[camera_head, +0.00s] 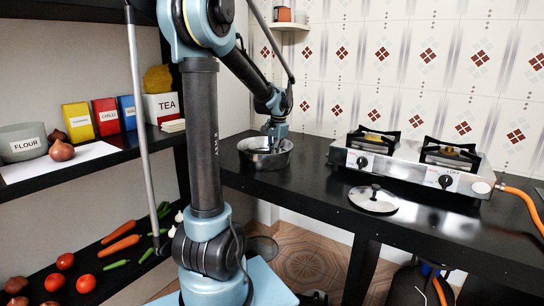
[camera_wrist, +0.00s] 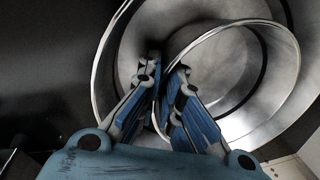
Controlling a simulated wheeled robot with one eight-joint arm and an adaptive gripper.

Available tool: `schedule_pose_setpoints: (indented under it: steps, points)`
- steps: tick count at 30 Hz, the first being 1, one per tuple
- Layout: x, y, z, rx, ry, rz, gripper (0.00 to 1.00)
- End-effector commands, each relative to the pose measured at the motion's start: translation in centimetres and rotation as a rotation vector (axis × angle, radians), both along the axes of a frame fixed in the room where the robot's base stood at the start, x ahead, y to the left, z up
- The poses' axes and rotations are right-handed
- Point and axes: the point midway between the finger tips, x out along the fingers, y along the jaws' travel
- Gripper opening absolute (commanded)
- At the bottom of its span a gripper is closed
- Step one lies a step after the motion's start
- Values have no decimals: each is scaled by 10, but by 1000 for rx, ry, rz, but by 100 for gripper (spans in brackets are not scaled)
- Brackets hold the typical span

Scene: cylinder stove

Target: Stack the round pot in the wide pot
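The wide pot (camera_wrist: 104,66) is a shiny metal pot on the black counter; in the head view it (camera_head: 244,158) stands below my gripper. The round pot (camera_wrist: 291,66), smaller and also metal, shows inside it in the wrist view, off-centre to the right. I cannot tell whether it rests flat on the wide pot's bottom. My gripper (camera_wrist: 168,72) points down into the pots, its blue fingers parted by a narrow gap. The round pot's near left rim runs between the fingertips, partly hidden by them.
A two-burner gas stove (camera_head: 412,160) with an orange hose stands to the right on the counter. A metal lid (camera_head: 373,199) with a dark knob lies in front of it. Shelves (camera_head: 108,150) with boxes, a flour bowl and vegetables are at left. The counter between pot and stove is clear.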

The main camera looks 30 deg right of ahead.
Motion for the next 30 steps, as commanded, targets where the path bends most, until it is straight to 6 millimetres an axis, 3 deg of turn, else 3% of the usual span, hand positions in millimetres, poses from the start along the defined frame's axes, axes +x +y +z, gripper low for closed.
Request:
schedule_pose_setpoints:
  steps: [1,2,16,30]
  points:
    - [0,0,0,0,0,0,18]
    - [0,0,0,0,0,0,25]
    - [0,2,7,0,0,2,25]
    - [-11,1,83,0,0,3,25]
